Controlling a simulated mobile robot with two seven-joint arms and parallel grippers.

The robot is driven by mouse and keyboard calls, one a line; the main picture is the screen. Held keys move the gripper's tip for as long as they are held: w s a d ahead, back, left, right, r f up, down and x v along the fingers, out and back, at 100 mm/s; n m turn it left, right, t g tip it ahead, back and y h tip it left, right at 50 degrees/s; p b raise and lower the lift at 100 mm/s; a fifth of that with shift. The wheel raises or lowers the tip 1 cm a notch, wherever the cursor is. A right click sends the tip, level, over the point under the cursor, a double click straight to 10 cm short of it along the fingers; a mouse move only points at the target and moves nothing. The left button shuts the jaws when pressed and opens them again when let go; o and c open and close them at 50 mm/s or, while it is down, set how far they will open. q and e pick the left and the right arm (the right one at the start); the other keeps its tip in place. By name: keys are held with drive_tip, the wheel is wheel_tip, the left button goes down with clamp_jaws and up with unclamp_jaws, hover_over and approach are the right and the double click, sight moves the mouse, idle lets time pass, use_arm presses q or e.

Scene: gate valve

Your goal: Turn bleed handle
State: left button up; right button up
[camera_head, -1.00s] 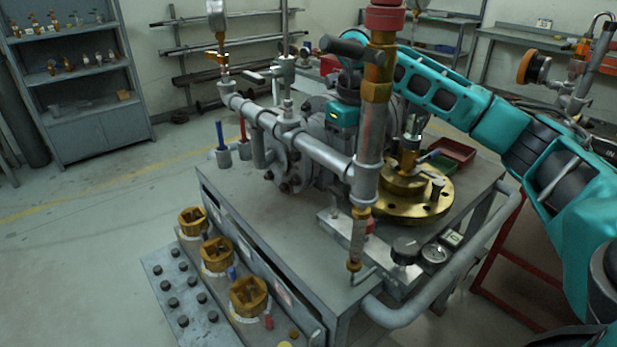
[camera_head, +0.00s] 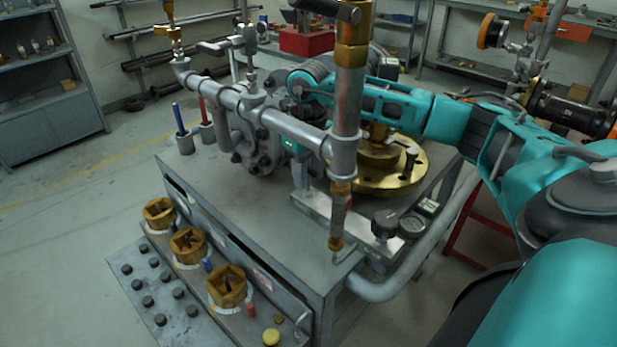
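The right arm, teal, reaches in from the right behind the upright brass-and-steel pipe (camera_head: 346,110). My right gripper (camera_head: 302,178) points down just left of that pipe, over the bench top. The pipe hides part of it, and I cannot tell how far its fingers are apart. A dark bar handle (camera_head: 328,10) crosses the top of the upright pipe at the upper edge. A small grey lever (camera_head: 216,47) sits on the thin fitting at upper left. I cannot tell which one is the bleed handle. My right gripper is apart from both. My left gripper is out of view.
The grey bench (camera_head: 240,220) carries a pipe assembly, a brass flange (camera_head: 395,175), a black knob (camera_head: 385,222) and a gauge (camera_head: 413,223). Several brass sockets (camera_head: 190,245) line its front-left ledge. A grey rail (camera_head: 420,260) bounds its right side. Floor at left is clear.

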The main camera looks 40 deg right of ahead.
drive_tip(key=shift+f, duration=0.6)
clamp_jaws()
